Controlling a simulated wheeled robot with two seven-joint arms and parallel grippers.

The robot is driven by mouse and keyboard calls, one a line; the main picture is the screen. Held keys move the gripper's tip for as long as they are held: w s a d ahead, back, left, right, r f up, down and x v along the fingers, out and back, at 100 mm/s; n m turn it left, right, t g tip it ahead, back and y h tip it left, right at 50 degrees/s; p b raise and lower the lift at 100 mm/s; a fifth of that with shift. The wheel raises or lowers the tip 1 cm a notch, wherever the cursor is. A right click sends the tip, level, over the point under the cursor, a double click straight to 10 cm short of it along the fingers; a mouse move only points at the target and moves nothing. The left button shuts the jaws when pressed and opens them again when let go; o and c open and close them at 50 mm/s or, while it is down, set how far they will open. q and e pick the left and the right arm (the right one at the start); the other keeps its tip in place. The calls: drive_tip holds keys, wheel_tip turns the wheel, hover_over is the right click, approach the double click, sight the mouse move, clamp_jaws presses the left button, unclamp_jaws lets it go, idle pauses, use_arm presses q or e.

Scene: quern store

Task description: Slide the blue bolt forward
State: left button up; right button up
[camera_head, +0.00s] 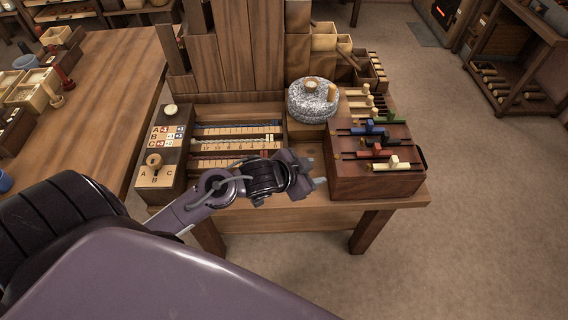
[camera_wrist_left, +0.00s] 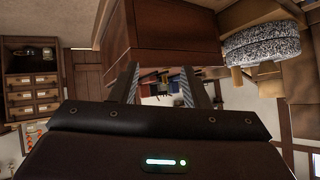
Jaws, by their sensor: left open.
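The blue bolt (camera_head: 371,128) sits in its slotted track on top of a brown wooden box (camera_head: 345,181) at the right end of the workbench. Green, black, red and white bolts sit in neighbouring tracks on the same box. My left gripper (camera_head: 318,173) is open and empty, just left of the box and below its top, apart from the blue bolt. In the left wrist view, the two fingers (camera_wrist_left: 160,88) stand apart with the wooden box (camera_wrist_left: 175,30) beyond them. I cannot make out the blue bolt there. My right gripper is out of view.
A rack with sliding rods (camera_head: 237,142) and a lettered panel (camera_head: 160,155) lie to the left on the workbench. Stepped wooden trays (camera_head: 343,43) stand at the back.

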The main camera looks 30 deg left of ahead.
use_arm(q)
drive_tip(key=s+a+f+n+g+y+p, duration=0.1)
drive_tip(key=s+f+n+g+y, duration=0.1)
drive_tip(key=s, duration=0.5)
drive_tip(key=shift+a+f+n+g+y, duration=0.25)
drive_tip(key=shift+f+n+g+y, duration=0.25)
drive_tip(key=shift+f, duration=0.3)
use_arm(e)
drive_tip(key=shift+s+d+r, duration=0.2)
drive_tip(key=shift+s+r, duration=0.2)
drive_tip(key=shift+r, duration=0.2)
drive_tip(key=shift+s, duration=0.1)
